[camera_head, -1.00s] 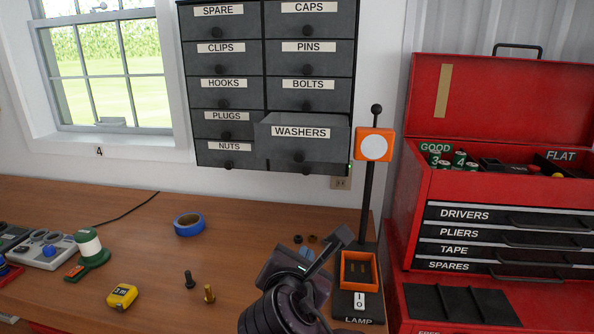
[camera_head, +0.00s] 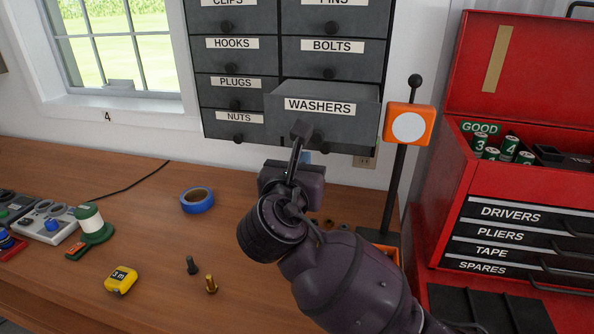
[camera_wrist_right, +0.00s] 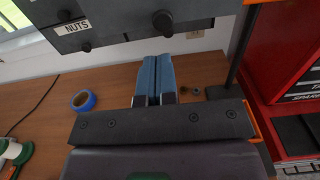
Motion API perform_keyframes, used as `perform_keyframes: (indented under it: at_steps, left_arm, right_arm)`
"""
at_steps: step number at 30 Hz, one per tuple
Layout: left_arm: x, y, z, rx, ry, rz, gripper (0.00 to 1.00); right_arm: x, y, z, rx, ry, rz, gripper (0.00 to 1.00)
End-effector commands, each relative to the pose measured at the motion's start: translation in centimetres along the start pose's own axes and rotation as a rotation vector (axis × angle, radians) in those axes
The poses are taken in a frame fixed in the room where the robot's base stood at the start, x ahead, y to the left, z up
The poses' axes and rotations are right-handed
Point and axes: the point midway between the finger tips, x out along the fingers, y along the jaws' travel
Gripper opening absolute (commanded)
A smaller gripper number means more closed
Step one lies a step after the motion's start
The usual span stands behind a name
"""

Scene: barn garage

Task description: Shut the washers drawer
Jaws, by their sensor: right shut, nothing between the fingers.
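The washers drawer (camera_head: 345,104) is a grey drawer in the lower right of the wall cabinet. It stands out past the drawers around it, so it is open. Its round dark knob (camera_head: 318,135) is partly behind my right arm's wrist. In the right wrist view the drawer's knob (camera_wrist_right: 163,22) shows at the top. My right gripper (camera_head: 307,156) is just below and in front of the drawer. Its blue fingers (camera_wrist_right: 155,78) are together and empty, pointing toward the wall beneath the knob, with a visible gap. My left gripper is not in view.
A lamp with an orange head (camera_head: 409,124) stands close right of the drawer. A red tool chest (camera_head: 452,190) is farther right. The nuts drawer (camera_head: 225,127) is left, closed.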

Motion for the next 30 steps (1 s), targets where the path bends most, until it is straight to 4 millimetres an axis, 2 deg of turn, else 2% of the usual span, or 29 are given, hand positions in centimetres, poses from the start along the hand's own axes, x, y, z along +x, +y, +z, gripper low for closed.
perform_keyframes:
  at_steps: [9, 15, 30]
  left_arm:
    - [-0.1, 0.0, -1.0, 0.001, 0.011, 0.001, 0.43]
    - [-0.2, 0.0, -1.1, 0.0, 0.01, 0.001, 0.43]
    - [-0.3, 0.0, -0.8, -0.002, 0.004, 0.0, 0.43]
  right_arm:
    - [5.4, 0.0, 0.1, -0.001, 0.0, -0.002, 0.0]
    - [7.4, 0.0, 0.0, 0.0, 0.001, -0.001, 0.0]
    - [8.1, 0.0, 0.0, 0.001, 0.001, 0.0, 0.0]
